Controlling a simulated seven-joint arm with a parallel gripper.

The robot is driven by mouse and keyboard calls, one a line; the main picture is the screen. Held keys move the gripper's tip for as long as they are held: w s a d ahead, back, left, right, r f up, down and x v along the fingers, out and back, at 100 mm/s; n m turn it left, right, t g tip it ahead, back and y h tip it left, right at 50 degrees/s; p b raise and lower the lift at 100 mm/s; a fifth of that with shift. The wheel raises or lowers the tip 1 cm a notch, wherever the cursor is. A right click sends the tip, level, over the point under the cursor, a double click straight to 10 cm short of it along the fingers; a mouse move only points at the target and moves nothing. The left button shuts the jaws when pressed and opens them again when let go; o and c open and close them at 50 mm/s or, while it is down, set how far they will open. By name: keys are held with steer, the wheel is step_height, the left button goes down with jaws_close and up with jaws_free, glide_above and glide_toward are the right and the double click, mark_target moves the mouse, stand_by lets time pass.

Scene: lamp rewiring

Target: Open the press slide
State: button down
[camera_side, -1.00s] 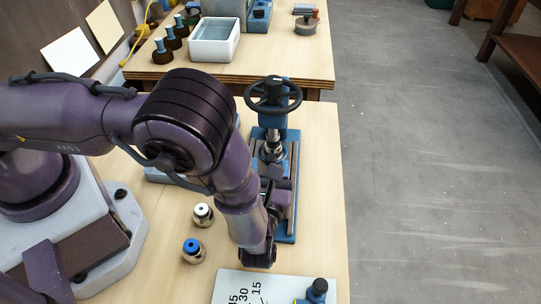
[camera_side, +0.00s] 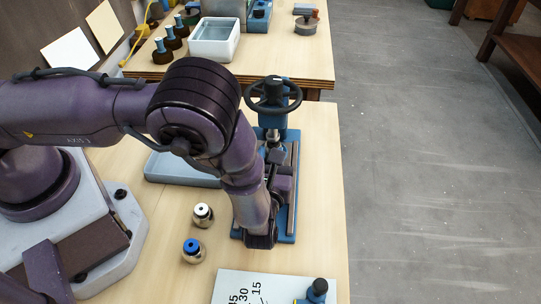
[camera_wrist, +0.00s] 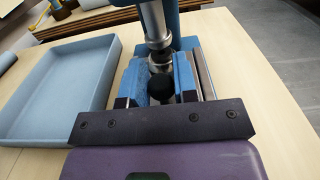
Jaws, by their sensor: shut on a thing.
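The blue press (camera_side: 274,122) stands at the far end of the near bench, with a black handwheel (camera_side: 273,96) on top. Its blue base with metal guide rails (camera_side: 294,185) runs toward the camera. My gripper (camera_side: 276,172) is low over this base, largely hidden by my wrist in the side view. In the wrist view my gripper (camera_wrist: 160,90) is shut on the dark round knob (camera_wrist: 160,86) of the press slide, close in front of the silver spindle (camera_wrist: 156,25). The slide's body is mostly hidden beneath my gripper.
A shallow blue-grey tray (camera_wrist: 62,75) lies just left of the press. Two small metal fittings, one white-topped (camera_side: 203,214) and one blue-topped (camera_side: 193,250), stand at left. A printed plate (camera_side: 250,287) lies at the front. Floor drops off beyond the bench's right edge.

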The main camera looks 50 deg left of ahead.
steer(key=v, duration=1.2)
steer(key=shift+s+d, duration=0.25)
steer(key=shift+d, duration=0.05)
steer(key=c, duration=0.9)
jaws_free()
steer(key=v, duration=1.3)
steer(key=shift+r, duration=0.1)
steer(key=shift+a, duration=0.1)
